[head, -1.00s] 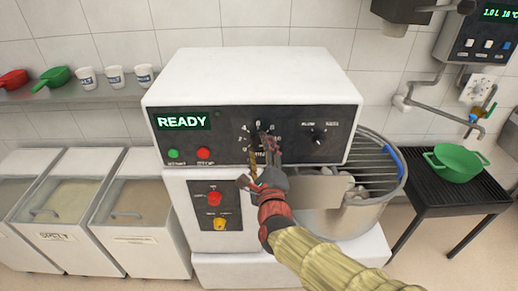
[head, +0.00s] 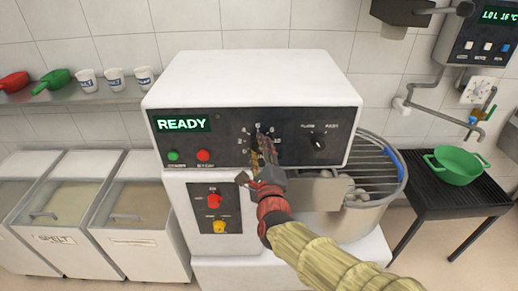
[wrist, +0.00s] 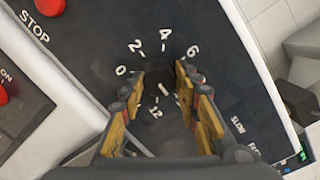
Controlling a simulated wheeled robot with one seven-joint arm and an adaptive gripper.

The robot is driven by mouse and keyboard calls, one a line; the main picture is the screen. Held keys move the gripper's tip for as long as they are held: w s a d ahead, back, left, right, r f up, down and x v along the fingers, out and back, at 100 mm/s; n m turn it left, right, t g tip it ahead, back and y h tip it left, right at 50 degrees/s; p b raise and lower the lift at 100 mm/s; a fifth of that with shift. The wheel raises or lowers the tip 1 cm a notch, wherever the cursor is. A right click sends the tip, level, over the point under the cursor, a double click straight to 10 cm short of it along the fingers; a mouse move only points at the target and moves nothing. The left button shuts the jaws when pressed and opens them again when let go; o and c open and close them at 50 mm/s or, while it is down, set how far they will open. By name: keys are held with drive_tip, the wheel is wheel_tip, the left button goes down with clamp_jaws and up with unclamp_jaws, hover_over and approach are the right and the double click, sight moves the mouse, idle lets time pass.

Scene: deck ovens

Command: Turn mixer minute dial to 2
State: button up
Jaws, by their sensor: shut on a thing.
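The mixer (head: 250,75) has a dark front panel with a lit READY display. Its minute dial (wrist: 154,83) is a dark round knob, ringed by white numbers including 0, 2, 4, 6 and 12 in the wrist view. A short white mark shows on the dial, but I cannot tell for sure which number it points to. My gripper (head: 264,150) is at the dial, shut on it, with one yellow-padded finger on each side; it also fills the wrist view (wrist: 160,92). In the head view the fingers hide most of the dial.
A green START button (head: 173,156) and red STOP button (head: 204,156) sit left of the dial. A slow/fast knob (head: 318,143) is to its right. Below are a red button (head: 214,200) and a yellow one (head: 219,226). The mixing bowl (head: 350,215) stands at right.

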drive_tip(key=c, duration=0.3)
drive_tip(key=shift+n, duration=0.3)
